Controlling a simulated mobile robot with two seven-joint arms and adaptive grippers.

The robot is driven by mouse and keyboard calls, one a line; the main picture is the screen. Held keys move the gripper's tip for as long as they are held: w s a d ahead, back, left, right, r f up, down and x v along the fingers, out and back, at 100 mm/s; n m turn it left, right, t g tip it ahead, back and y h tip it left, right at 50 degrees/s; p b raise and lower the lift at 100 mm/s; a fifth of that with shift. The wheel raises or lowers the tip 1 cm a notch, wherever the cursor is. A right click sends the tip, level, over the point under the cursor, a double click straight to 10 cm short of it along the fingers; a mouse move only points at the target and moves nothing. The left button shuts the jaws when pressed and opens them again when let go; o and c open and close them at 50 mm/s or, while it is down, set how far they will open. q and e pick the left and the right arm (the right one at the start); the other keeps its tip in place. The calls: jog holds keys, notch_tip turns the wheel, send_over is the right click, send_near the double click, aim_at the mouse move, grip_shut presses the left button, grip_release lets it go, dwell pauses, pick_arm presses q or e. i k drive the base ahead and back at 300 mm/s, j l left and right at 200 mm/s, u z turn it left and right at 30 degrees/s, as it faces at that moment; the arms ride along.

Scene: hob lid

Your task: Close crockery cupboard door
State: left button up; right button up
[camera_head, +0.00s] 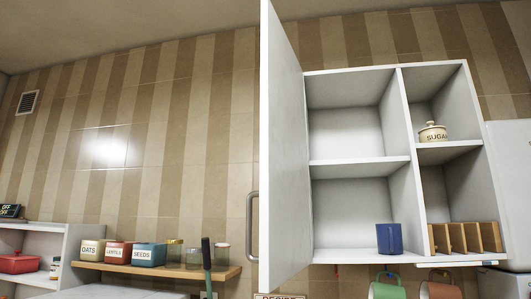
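The white crockery cupboard (358,161) hangs on the wall at the right. Its door (284,150) is hinged on the cupboard's left side and stands wide open toward me, with a grey bar handle (253,240) at its left edge. Inside are a blue mug (389,238) at the lower left, a sugar pot (433,132) on the upper right shelf, and a wooden rack (465,238) at the lower right. Neither of my grippers shows in the head view.
A wooden shelf (150,270) with oats, lentils and seeds tins and several jars is on the wall left of the door. Green (387,288) and orange (440,290) mugs hang under the cupboard. A low open unit at far left holds a red pot (18,263).

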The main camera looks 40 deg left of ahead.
aim_at(284, 248)
jog(key=k+j, duration=0.1)
jog(key=j, duration=0.3)
jog(key=k+j, duration=0.15)
jog(key=j, duration=0.2)
jog(key=k+j, duration=0.1)
jog(key=j, duration=0.3)
jog(key=k+j, duration=0.15)
jog(key=j, duration=0.2)
jog(key=k+j, duration=0.1)
jog(key=j, duration=0.3)
